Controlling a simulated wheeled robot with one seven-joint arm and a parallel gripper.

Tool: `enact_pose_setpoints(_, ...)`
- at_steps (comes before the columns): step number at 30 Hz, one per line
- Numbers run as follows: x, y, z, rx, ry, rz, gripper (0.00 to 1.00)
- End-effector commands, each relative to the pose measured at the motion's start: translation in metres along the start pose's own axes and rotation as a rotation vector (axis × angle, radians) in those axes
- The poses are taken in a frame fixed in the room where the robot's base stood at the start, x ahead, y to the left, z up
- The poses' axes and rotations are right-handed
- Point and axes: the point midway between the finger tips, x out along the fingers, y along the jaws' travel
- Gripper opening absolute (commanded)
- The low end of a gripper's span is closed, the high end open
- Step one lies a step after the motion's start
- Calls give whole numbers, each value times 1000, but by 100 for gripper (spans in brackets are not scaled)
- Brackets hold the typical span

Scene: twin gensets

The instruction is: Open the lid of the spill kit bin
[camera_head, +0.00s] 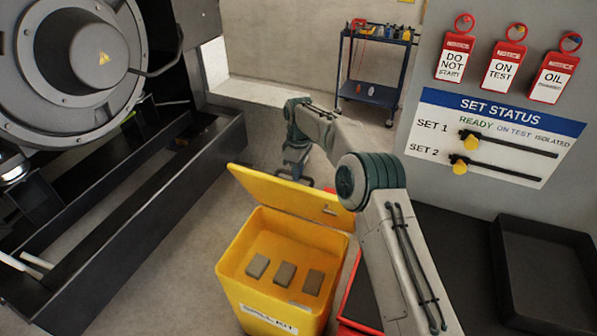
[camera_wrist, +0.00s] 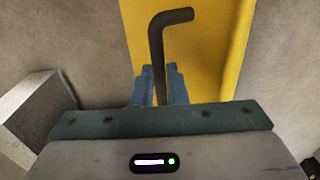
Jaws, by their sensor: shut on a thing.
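The yellow spill kit bin (camera_head: 257,303) stands on the floor with its lid (camera_head: 285,192) raised and tilted up at the back. Several grey blocks lie inside the bin. My gripper (camera_head: 293,172) is behind the raised lid, near its upper edge. In the wrist view my gripper (camera_wrist: 160,88) is shut on a dark bent handle (camera_wrist: 157,45), in front of the yellow lid (camera_wrist: 216,50). In the head view the grip is partly hidden by the lid and arm.
A large dark genset (camera_head: 90,60) on a black frame (camera_head: 110,205) stands left of the bin. A dark tray (camera_head: 545,270) and a status board (camera_head: 490,135) are at right. A blue cart (camera_head: 375,93) stands at the back. Grey floor is clear behind the bin.

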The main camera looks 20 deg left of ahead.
Motion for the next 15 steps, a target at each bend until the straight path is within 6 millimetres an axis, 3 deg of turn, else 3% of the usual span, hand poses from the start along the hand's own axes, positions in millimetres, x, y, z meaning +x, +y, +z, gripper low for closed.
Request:
enact_pose_setpoints(1,8,3,3,-2,-15,-8,0)
enact_pose_setpoints(15,7,11,-4,-16,-19,-12,0)
